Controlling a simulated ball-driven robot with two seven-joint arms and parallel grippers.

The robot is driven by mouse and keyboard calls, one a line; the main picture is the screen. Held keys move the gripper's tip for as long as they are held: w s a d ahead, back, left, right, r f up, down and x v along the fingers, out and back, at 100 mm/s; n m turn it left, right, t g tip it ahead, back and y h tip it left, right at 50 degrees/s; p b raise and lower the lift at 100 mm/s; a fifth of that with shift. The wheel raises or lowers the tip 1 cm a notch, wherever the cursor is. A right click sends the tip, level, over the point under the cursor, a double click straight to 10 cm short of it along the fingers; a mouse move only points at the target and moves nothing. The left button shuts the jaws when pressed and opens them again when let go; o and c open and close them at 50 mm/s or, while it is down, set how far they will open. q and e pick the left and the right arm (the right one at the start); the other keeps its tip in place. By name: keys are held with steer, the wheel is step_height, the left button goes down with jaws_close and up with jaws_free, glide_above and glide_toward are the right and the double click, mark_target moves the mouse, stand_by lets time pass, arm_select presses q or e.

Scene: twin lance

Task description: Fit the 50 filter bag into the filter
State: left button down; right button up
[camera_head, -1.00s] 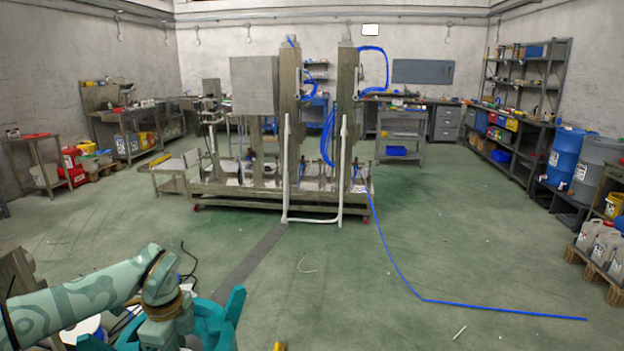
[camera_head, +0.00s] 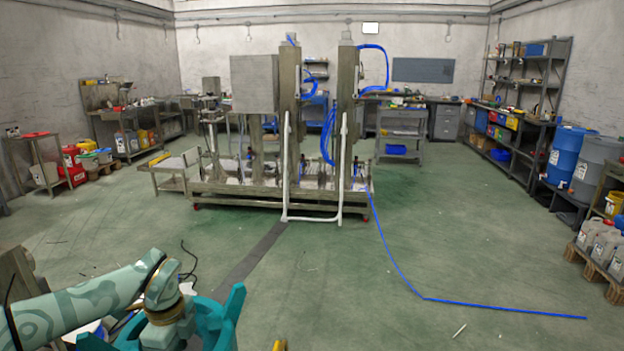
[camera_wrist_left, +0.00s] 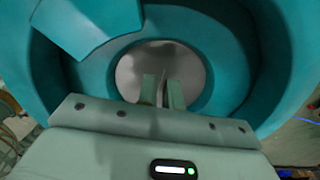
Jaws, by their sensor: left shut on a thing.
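My left gripper (camera_wrist_left: 163,92) shows in the left wrist view, its two short pale green fingers close together. A thin grey sliver shows between them, too small to identify. In the head view my left arm comes in at the lower left, and its fingertips are hidden. My right gripper is not in view. I cannot make out a filter bag or a bag marked 50 in these frames. A large steel machine (camera_head: 258,183) with two upright columns and a grey box stands mid-room, and I cannot tell whether any part of it is the filter.
A blue hose (camera_head: 398,270) runs from the machine across the floor. A white tube frame (camera_head: 312,219) stands at its front. Jugs on a pallet (camera_head: 601,269) and a blue drum (camera_head: 565,158) stand at the right. The floor in front is mostly clear.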

arm_select(q)
steer(key=c, duration=1.5)
jaws_free()
